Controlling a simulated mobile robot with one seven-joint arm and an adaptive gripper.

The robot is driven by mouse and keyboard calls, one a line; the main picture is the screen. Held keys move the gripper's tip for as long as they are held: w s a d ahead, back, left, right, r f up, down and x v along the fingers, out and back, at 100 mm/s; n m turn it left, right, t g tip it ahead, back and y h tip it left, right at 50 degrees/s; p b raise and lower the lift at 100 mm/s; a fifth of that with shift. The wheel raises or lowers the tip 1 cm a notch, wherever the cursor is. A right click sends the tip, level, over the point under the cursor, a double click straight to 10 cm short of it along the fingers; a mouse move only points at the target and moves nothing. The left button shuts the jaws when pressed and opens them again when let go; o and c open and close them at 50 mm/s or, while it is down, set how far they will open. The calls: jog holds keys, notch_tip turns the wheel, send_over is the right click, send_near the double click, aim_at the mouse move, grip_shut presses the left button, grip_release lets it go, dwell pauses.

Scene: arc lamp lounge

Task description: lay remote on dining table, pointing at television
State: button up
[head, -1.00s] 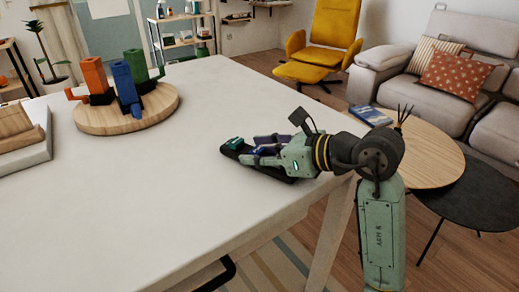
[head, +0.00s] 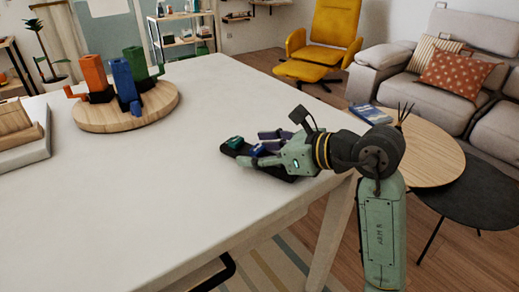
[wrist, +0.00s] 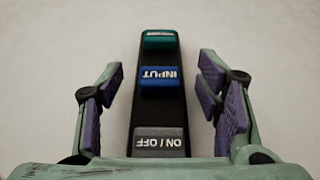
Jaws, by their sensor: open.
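The remote (head: 233,147) is a long black bar with a green, a blue and a grey button. It lies on the white dining table (head: 150,190) near the right edge. My gripper (head: 264,142) is low over the remote at the table's right side. In the wrist view the remote (wrist: 160,108) lies between the spread purple-padded fingers of my gripper (wrist: 160,103), with a gap on each side. The grey button reads ON / OFF and is nearest my palm; the blue one reads INPUT. No television is recognisable in these views.
A round wooden board (head: 125,122) with orange, blue and green pieces stands at the table's far left. A tray (head: 30,150) is at the left edge. A round wooden side table (head: 425,165) stands right of the table. The table's middle is clear.

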jog(key=b+v, duration=0.2)
jog(key=v, duration=0.9)
jog(key=shift+b, duration=0.4)
jog(key=shift+s+d+r, duration=0.3)
jog(key=shift+d, duration=0.05)
dwell(1.2)
